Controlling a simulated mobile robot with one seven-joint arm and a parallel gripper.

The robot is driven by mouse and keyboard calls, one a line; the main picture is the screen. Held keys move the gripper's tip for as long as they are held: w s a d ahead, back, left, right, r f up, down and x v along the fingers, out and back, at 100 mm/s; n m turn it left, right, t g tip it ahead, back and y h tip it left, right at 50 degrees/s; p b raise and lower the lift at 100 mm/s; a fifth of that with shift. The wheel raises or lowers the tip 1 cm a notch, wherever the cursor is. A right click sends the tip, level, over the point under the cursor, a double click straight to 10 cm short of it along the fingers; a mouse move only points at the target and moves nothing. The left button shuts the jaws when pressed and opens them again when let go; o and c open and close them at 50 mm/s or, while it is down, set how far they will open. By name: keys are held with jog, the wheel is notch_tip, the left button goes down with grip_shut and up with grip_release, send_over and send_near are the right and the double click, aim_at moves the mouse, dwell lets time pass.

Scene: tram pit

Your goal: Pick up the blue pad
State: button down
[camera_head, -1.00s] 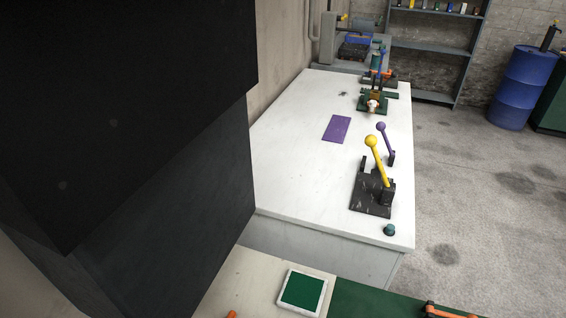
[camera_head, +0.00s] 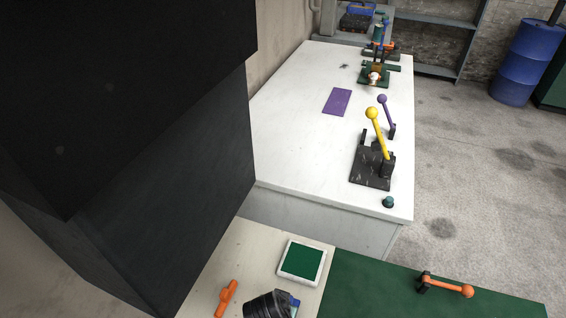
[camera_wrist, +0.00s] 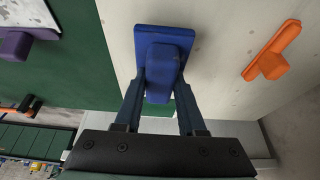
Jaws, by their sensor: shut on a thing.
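The blue pad (camera_wrist: 165,42) is a rounded blue plate with a raised block-like grip, at the upper middle of the wrist view. My gripper (camera_wrist: 162,82) has its two fingers closed on the sides of that grip. In the head view my dark gripper (camera_head: 268,304) is at the bottom edge, with a small part of the blue pad (camera_head: 295,303) showing beside it. The pad is over the pale bench top (camera_head: 250,253); I cannot tell whether it touches it.
An orange handled piece (camera_head: 227,297) lies left of my gripper. A white-framed green panel (camera_head: 302,262) is just behind. A green surface (camera_head: 385,280) with an orange lever (camera_head: 447,286) is to the right. The white table (camera_head: 300,130) beyond holds a yellow lever (camera_head: 378,132) and a purple plate (camera_head: 338,102).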

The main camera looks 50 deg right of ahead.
jog(key=s+a+b, duration=0.1)
jog(key=s+a, duration=0.2)
jog(key=a, duration=0.5)
jog(key=s+a+b, duration=0.1)
jog(key=s+a, duration=0.2)
jog(key=a, duration=0.5)
jog(key=shift+s+a+r, duration=0.35)
jog(key=shift+s, duration=0.05)
jog(key=c, duration=1)
grip_release()
grip_shut()
